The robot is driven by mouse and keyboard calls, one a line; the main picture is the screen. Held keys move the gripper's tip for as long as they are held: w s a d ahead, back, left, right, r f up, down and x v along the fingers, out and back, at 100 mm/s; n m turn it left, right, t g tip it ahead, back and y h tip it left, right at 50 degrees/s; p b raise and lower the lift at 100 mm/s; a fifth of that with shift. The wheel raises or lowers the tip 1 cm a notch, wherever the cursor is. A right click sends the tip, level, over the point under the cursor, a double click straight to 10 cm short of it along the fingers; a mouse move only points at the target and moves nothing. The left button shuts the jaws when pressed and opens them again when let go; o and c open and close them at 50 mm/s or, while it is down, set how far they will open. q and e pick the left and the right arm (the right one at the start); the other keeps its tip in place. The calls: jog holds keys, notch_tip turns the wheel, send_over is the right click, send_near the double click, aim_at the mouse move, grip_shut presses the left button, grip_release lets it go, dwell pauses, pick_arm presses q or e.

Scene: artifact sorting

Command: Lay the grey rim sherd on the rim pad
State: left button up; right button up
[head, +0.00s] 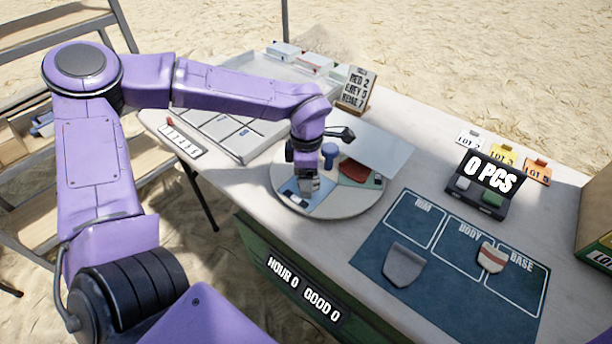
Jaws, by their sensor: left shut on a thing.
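My left gripper (309,184) points down over the blue part of a round turntable (340,208). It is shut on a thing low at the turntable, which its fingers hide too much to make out. A grey sherd (404,266) with a rounded lower edge lies on the dark blue mat (455,300), just in front of the outlined rim pad (413,217). The rim pad looks empty. Whether this sherd is the grey rim sherd, I cannot tell. My right gripper is not in view.
A blue post (329,154) and a red sherd (355,170) stand near the gripper on the turntable. A striped sherd (490,257) lies at the body and base pads. A dark counter (486,188) stands behind the mat; a compartment tray (225,135) is at the left.

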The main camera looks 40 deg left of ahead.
pick_arm(q)
jog(key=o, duration=1)
jog(key=shift+f, duration=0.15)
jog(key=shift+o, duration=0.2)
notch_tip(320, 180, up, 12)
jog(key=p, duration=0.1)
jog(key=shift+r, duration=0.25)
jog(key=shift+w, duration=0.1)
